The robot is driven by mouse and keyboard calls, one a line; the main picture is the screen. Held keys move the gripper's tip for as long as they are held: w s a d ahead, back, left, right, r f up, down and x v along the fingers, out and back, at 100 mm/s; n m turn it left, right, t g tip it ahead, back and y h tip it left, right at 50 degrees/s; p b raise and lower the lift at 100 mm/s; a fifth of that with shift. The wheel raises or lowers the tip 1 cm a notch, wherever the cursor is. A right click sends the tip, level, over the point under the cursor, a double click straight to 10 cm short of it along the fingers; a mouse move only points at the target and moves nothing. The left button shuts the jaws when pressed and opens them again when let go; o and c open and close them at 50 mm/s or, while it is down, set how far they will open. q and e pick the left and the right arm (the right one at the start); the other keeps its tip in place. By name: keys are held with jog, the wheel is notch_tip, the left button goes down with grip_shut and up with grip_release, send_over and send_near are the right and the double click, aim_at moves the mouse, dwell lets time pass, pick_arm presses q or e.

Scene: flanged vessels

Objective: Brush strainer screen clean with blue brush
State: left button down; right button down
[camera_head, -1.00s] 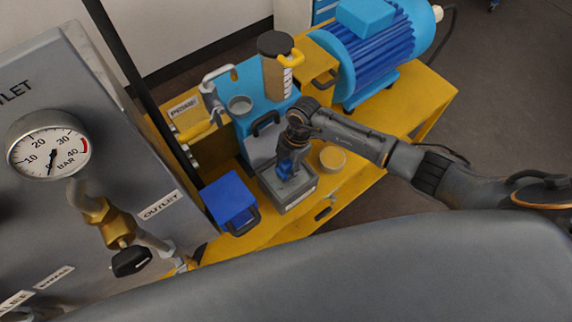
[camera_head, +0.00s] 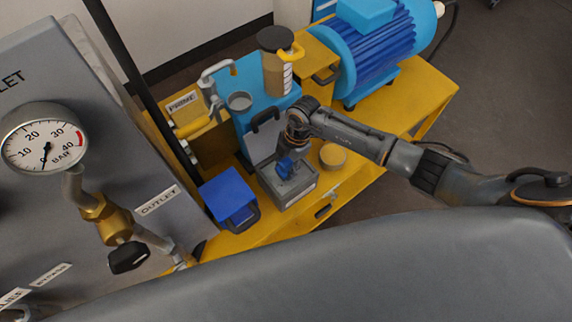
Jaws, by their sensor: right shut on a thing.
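My right gripper (camera_head: 291,150) points down over a grey open box (camera_head: 301,196) on the yellow bench. It is shut on a blue thing, which looks like the blue brush (camera_head: 287,165), low at the box opening. The wrist hides most of the fingers and the upper part of the brush. I cannot make out the strainer screen; the inside of the box is dark and partly covered by the brush and gripper. My left gripper is not in view.
A blue box (camera_head: 228,196) stands left of the grey box, and a round yellow-rimmed container (camera_head: 333,156) right of it. A gauge panel (camera_head: 110,170) fills the left, a blue motor (camera_head: 375,45) the back right.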

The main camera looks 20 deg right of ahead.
jog(key=shift+s, duration=0.1)
jog(key=shift+s+a+r+p, duration=0.2)
jog(key=shift+s+a+p, duration=0.1)
jog(key=shift+s+p, duration=0.35)
jog(key=shift+s+a+p, duration=0.35)
jog(key=shift+s+p, duration=0.35)
jog(key=shift+p, duration=0.1)
jog(key=shift+s+a+p, duration=0.2)
jog(key=shift+s+p, duration=0.15)
jog(key=shift+s, duration=0.25)
jog(key=shift+s+f, duration=0.1)
jog(key=shift+f, duration=0.05)
jog(key=shift+w+d, duration=0.25)
jog(key=shift+d, duration=0.5)
jog(key=shift+w+d, duration=0.2)
jog(key=shift+d, duration=0.5)
jog(key=shift+w+d, duration=0.1)
